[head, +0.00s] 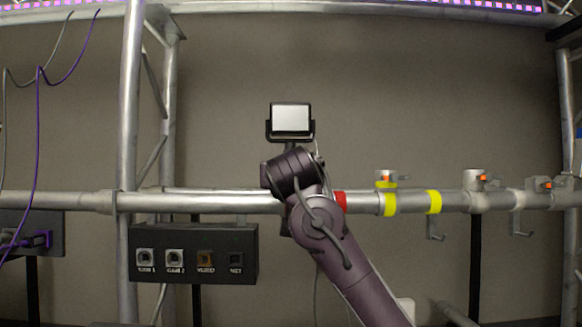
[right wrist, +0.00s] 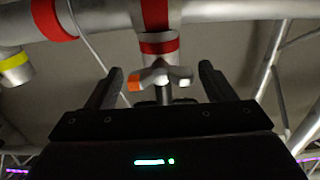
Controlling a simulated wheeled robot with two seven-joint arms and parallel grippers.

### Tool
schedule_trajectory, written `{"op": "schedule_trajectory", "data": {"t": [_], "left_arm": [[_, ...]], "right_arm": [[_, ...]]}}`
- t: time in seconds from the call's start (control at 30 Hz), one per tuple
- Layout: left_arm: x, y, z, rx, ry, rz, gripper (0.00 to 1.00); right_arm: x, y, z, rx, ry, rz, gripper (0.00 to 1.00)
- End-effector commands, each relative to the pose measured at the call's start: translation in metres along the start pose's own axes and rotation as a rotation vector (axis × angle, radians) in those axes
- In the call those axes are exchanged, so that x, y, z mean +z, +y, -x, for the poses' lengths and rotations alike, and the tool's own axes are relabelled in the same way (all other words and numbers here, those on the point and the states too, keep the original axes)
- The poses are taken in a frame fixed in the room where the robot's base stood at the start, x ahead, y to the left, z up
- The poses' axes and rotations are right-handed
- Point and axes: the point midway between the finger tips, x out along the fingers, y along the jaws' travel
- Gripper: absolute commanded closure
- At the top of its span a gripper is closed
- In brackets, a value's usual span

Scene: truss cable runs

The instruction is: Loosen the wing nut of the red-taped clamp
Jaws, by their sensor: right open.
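The red-taped clamp (right wrist: 158,44) is on the pipe in the right wrist view, with red tape around its body. Its wing nut (right wrist: 158,77) hangs just below, pale with an orange tip on its left wing. My right gripper (right wrist: 160,70) is open, with one finger on each side of the wing nut and visible gaps to both. In the head view my right arm hides the clamp and the gripper; a red tape band (head: 341,201) shows on the pipe just right of my wrist. My left gripper is not in view.
A lamp (head: 290,118) stands above my wrist. A yellow-taped clamp (head: 386,182) and further clamps sit along the pipe (head: 240,203) to the right. A black socket box (head: 193,253) hangs left. Cables hang at far left, by an upright truss tube (head: 128,120).

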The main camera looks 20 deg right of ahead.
Motion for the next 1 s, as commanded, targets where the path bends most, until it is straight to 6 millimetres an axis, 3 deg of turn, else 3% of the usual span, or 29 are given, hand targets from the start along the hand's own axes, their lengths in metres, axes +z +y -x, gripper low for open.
{"op": "schedule_trajectory", "data": {"t": [0.27,0.6,1.0], "left_arm": [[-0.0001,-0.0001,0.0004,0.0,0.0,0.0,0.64],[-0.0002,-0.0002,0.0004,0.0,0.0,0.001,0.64],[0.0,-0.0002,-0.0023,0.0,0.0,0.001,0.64]], "right_arm": [[0.0013,-0.0001,-0.002,0.0,0.0,0.001,0.25],[0.001,0.0,-0.0017,0.0,0.0,0.001,0.68],[0.0011,-0.0004,-0.0016,0.0,0.0,0.085,0.68]]}}
